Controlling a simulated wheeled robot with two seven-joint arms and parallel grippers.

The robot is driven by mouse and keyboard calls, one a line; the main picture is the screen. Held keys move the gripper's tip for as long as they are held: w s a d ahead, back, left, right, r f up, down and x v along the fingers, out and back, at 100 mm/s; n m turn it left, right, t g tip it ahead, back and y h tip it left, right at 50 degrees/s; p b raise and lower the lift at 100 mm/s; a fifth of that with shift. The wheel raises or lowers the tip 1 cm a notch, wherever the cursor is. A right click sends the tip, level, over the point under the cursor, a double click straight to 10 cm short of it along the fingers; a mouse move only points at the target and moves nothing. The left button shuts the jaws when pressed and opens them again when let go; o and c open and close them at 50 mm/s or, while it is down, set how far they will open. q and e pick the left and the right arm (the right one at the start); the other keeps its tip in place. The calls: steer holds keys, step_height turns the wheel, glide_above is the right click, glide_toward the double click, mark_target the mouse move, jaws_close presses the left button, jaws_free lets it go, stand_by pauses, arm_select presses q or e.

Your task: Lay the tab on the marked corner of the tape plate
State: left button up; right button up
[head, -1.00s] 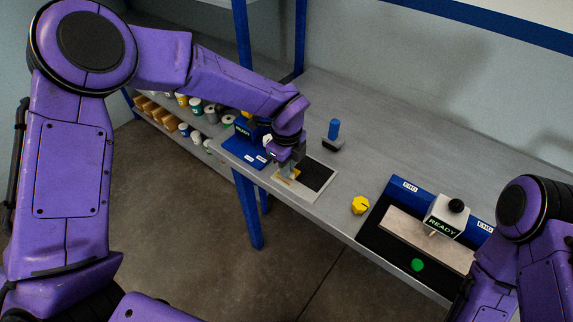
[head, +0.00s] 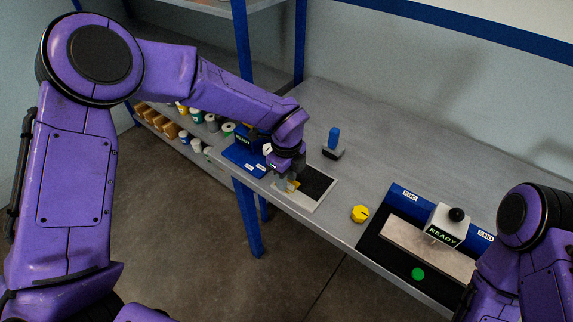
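The tape plate (head: 318,199) lies flat near the front edge of the bench, a pale plate with a black area. My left gripper (head: 288,187) points down at the left part of the plate, its fingers at or just above the surface. A small yellow-orange patch shows at the fingertips; I cannot tell whether it is the tab or the corner mark. The fingers are too small and covered to show whether they are open or shut. My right arm stands at the right edge, its gripper out of sight.
A blue dispenser (head: 243,160) stands left of the plate. A blue-handled tool (head: 333,144) stands behind it. A yellow knob-like piece (head: 360,214) lies to its right, before a black station with a READY block (head: 443,226). The bench's back middle is clear.

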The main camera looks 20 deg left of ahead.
arm_select(q)
step_height(320, 180, up, 12)
steer(key=b, duration=0.1)
steer(key=shift+b, duration=0.4)
